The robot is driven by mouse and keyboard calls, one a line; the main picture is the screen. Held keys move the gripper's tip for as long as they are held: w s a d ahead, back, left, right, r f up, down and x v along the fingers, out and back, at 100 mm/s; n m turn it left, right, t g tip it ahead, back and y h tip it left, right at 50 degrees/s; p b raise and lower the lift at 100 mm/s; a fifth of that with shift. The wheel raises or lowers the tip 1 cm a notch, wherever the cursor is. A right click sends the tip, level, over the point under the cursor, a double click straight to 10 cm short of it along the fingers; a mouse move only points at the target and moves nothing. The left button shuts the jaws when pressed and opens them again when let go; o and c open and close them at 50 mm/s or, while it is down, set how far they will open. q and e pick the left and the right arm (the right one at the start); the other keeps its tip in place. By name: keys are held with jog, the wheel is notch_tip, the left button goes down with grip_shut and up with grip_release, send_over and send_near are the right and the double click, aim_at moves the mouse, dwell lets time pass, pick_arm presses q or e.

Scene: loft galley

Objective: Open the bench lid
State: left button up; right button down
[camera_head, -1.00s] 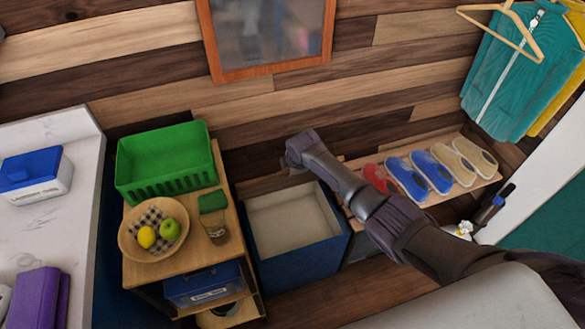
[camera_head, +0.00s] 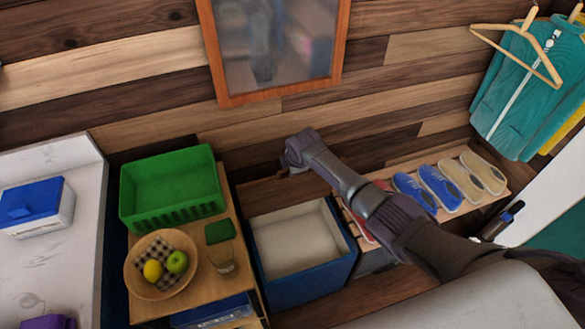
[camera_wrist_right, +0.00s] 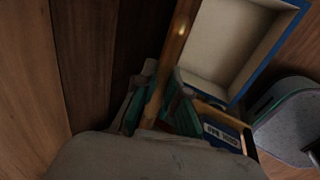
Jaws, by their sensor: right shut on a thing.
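The bench is a blue box (camera_head: 312,284) with a pale, empty interior, below the wall. Its wooden lid (camera_head: 268,193) stands raised at the back of the box, close to the wall. My right gripper (camera_head: 297,167) is at the lid's upper edge. In the right wrist view, the lid's edge (camera_wrist_right: 178,45) runs between the two fingers of my right gripper (camera_wrist_right: 160,104), which is shut on it. The open blue box (camera_wrist_right: 213,75) shows beside it there. The fingertips are hidden in the head view. My left gripper is not in view.
A wooden cabinet left of the bench holds a green basket (camera_head: 170,188), a fruit bowl (camera_head: 135,272) and a glass (camera_head: 222,262). Shoes (camera_head: 440,187) sit on a slatted rack to the right. A framed mirror (camera_head: 275,45) hangs above; teal clothes (camera_head: 520,90) hang at right.

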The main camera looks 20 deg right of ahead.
jog(key=c, duration=1.2)
grip_release()
jog(key=shift+r, duration=0.1)
jog(key=v, duration=1.2)
jog(key=s+d+f+m+g, duration=0.1)
jog(key=s+f+m, duration=0.2)
jog(key=s+f, duration=0.5)
jog(key=s+d+f+m, duration=0.1)
jog(key=s+f+m, duration=0.2)
jog(key=f, duration=0.9)
jog(key=s+d+f+m+g, duration=0.1)
jog(key=s+d+f+m, duration=0.15)
jog(key=s+f, duration=0.5)
jog(key=s+f+m, duration=0.2)
jog(key=s+f, duration=0.3)
jog(key=s, duration=0.6)
jog(key=s+f+m+g, duration=0.1)
jog(key=s+f+m, duration=0.2)
jog(key=s, duration=0.9)
jog(key=s+f+m, duration=0.2)
jog(key=s+f, duration=0.7)
jog(key=s, duration=0.3)
jog(key=shift+s+a+g, duration=0.15)
jog(key=shift+a+g, duration=0.1)
jog(key=shift+g, duration=0.15)
